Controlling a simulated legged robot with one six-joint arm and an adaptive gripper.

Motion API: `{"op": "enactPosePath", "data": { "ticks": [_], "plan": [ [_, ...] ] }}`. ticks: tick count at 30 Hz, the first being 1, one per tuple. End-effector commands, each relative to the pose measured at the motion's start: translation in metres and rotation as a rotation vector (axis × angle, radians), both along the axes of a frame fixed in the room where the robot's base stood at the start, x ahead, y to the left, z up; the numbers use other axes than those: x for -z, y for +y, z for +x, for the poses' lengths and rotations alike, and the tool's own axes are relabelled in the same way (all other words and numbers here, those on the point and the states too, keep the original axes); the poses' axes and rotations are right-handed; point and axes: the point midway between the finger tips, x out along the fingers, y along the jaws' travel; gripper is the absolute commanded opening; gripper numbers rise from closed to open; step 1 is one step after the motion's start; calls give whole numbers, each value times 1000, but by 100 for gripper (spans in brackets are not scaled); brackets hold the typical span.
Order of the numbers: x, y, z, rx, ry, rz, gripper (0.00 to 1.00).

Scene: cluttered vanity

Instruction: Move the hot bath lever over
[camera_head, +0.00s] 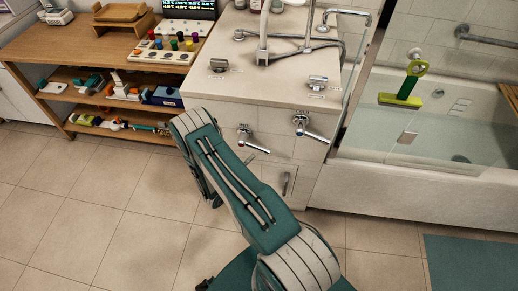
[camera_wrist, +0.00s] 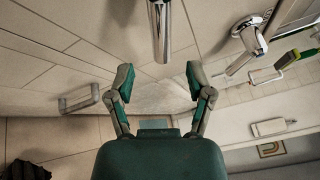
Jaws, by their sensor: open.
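Two chrome lever taps stick out of the front panel below the counter in the head view: a left lever (camera_head: 247,137) and a right lever (camera_head: 309,127). Their hot and cold marks are too small to read surely. In the wrist view my gripper (camera_wrist: 159,84) is open and empty, its two green-and-grey fingers spread apart. A chrome lever rod (camera_wrist: 160,32) hangs in front, centred between the fingers and beyond their tips, with a visible gap to each finger. Another chrome lever (camera_wrist: 248,48) is to the right. My arm hides my gripper in the head view.
A door handle (camera_head: 287,184) is low on the panel; a handle also shows in the wrist view (camera_wrist: 80,101). The counter (camera_head: 226,83) carries chrome fittings. The bathtub (camera_head: 395,193) stands at right with a green brush (camera_head: 404,88). Wooden shelves (camera_head: 50,92) with clutter are at left.

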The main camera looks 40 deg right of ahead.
Motion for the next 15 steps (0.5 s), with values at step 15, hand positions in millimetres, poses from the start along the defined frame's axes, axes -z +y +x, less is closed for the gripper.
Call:
{"op": "enactPosePath", "data": {
  "ticks": [15],
  "plan": [
    [0,-66,13,2,-1,0,67]
  ]
}}
